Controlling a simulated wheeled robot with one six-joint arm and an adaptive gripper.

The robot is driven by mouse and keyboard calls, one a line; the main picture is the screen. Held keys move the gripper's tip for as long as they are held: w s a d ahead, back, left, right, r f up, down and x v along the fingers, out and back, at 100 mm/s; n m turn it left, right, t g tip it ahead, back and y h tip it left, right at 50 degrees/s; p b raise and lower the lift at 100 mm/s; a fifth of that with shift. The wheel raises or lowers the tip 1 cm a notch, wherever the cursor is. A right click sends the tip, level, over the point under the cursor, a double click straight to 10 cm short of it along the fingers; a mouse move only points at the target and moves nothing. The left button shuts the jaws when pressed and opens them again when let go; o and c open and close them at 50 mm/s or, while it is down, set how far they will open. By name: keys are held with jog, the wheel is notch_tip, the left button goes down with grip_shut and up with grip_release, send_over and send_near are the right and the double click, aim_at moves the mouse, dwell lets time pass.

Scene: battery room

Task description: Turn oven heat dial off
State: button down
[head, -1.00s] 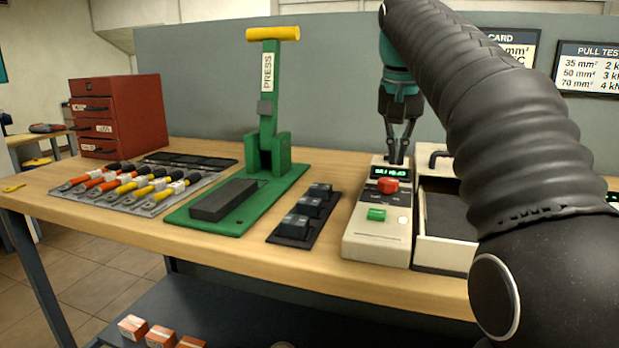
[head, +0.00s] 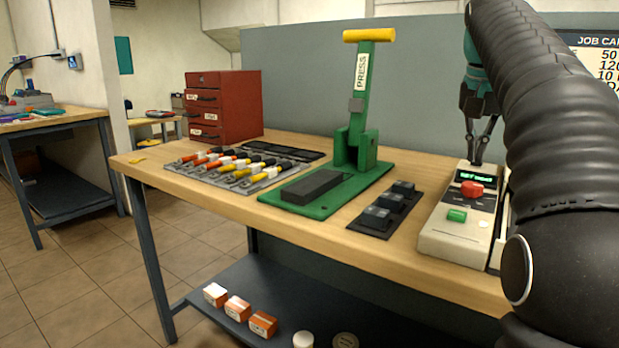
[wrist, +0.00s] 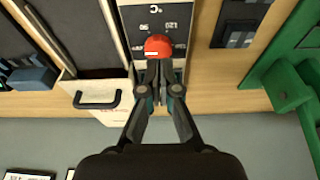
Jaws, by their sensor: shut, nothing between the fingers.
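The heat dial is a red round knob (head: 472,188) on a pale control box (head: 445,243) with a small lit green display (head: 474,177). Its text is too small to read surely. A green button (head: 457,215) sits nearer the front. In the wrist view the red dial (wrist: 158,45) lies just beyond my fingertips, with a °C scale, numbers and a white mark on its near side. My gripper (head: 476,160) is shut and empty, pointing down at the back end of the box. In the wrist view my gripper's tips (wrist: 160,80) are close to the dial; contact cannot be told.
A green press (head: 362,110) stands left of the box, with a dark block strip (head: 384,210) between. Cable lugs or tools (head: 240,170) and a red drawer cabinet (head: 225,105) are farther left. A dark drawer handle (wrist: 97,101) is beside the box. My arm hides the bench's right end.

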aim_at(469, 203)
jog(key=shift+a+f+b, duration=0.1)
jog(key=shift+f+b, duration=1)
jog(key=shift+f, duration=2.4)
jog(key=shift+w, duration=0.1)
jog(key=shift+d+r+p, duration=0.1)
jog(key=shift+d+p, duration=0.2)
jog(key=shift+p, duration=0.8)
jog(key=shift+s, duration=0.35)
jog(key=shift+s+a, duration=0.15)
notch_tip(469, 203, up, 6)
jog(key=shift+f, duration=0.1)
